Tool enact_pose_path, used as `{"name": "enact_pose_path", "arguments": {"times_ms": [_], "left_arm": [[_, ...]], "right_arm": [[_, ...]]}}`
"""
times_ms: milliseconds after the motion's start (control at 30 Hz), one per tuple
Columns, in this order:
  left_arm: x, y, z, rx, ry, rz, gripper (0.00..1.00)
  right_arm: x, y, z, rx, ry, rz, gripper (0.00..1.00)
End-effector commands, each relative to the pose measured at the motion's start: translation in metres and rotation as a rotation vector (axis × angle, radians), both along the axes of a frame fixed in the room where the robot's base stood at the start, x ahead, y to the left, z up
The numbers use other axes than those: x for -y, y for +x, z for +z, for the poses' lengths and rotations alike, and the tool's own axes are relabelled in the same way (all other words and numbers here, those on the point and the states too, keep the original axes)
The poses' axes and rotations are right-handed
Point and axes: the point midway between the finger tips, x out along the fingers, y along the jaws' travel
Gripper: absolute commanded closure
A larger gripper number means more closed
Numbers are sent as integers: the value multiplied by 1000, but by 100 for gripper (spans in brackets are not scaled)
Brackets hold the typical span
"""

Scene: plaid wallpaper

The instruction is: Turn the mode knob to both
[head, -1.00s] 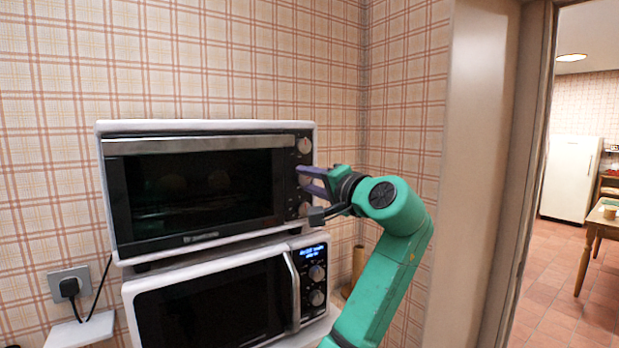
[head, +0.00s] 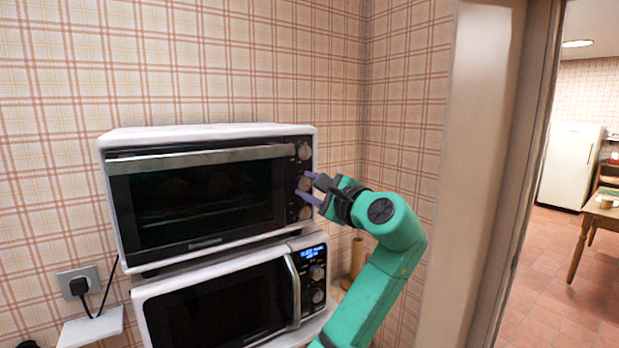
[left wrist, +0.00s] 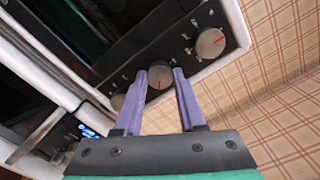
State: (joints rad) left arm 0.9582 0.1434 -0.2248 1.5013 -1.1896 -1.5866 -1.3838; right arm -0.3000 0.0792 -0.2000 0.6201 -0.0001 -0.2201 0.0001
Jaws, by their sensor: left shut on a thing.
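The toaster oven (head: 215,133) has a column of three round knobs on its right-hand panel. The middle knob (head: 305,184) lies between the fingers of my left gripper (head: 306,186). In the left wrist view, the purple fingers of the gripper (left wrist: 159,73) are shut on this middle knob (left wrist: 158,77), one on each side. A red pointer line shows on its face, but the printed labels are too small to read. The top knob (left wrist: 211,43) also has a red line and is free. The bottom knob (left wrist: 117,102) is partly hidden by a finger. My right gripper is out of view.
A white microwave (head: 215,300) with its own knobs stands under the oven. A wooden cylinder (head: 357,258) stands right of it, near my left arm. Plaid wall is close behind; a doorway opens at the right.

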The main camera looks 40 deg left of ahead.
Motion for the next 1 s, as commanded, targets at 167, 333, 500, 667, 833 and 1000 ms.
{"name": "enact_pose_path", "arguments": {"times_ms": [167, 333, 500, 667, 833, 1000], "left_arm": [[0, 0, 4, -162, 47, 1, 100], [0, 0, 5, -318, 93, 0, 100], [0, 0, 5, -468, 138, 1, 100], [0, 0, 3, -593, 175, 0, 100], [0, 0, 2, -695, 206, 0, 100], [0, 0, 0, -762, 227, 0, 100]], "right_arm": [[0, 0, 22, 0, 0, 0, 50], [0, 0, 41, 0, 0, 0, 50], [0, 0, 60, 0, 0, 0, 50], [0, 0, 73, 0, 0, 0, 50], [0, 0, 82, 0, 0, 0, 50], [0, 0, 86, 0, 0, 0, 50]]}}
